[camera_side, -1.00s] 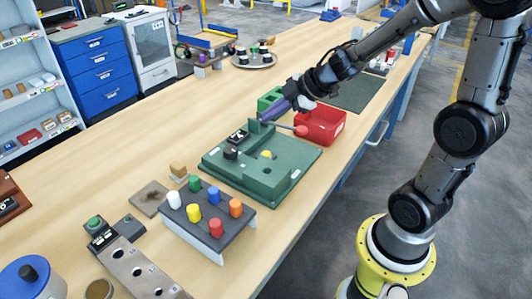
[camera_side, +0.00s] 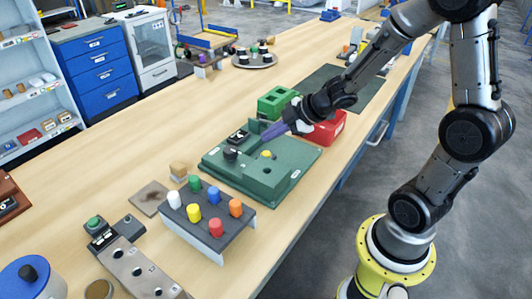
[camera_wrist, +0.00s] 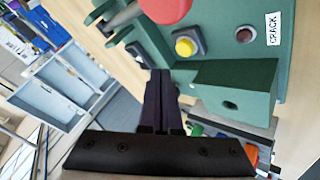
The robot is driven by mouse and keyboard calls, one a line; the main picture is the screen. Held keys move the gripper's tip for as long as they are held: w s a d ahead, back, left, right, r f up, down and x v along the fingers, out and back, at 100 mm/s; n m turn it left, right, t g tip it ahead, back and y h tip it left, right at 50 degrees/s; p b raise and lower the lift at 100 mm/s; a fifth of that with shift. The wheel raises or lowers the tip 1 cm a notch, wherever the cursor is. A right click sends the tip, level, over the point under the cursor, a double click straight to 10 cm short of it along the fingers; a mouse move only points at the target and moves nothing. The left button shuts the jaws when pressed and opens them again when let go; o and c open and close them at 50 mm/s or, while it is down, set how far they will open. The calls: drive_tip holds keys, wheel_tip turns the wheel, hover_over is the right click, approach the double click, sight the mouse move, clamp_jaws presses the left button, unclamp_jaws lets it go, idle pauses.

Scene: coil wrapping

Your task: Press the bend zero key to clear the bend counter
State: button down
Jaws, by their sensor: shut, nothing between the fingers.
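A green fixture (camera_side: 225,170) stands on the bench. It carries a yellow button (camera_side: 267,154), a black knob (camera_side: 230,153) and a small black unit (camera_side: 238,136). I cannot read which part is the bend zero key. My gripper (camera_side: 268,136) is shut and empty, low over the fixture's far side and close to the yellow button. In the wrist view the closed fingers (camera_wrist: 160,76) point toward the fixture, with the yellow button (camera_wrist: 185,47) just beyond them.
A red knob (camera_wrist: 165,8) rises near the yellow button in the wrist view. A red bin (camera_side: 330,130) and a green block (camera_side: 275,102) stand behind the fixture. A rack of coloured pegs (camera_side: 210,222) stands in front.

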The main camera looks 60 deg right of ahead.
sight(271, 157)
drive_tip(key=shift+f, duration=1.25)
idle(1.2)
drive_tip(key=shift+f, duration=0.4)
drive_tip(key=shift+f, duration=0.5)
idle(0.7)
drive_tip(key=shift+r, duration=0.9)
drive_tip(key=shift+r, duration=2.5)
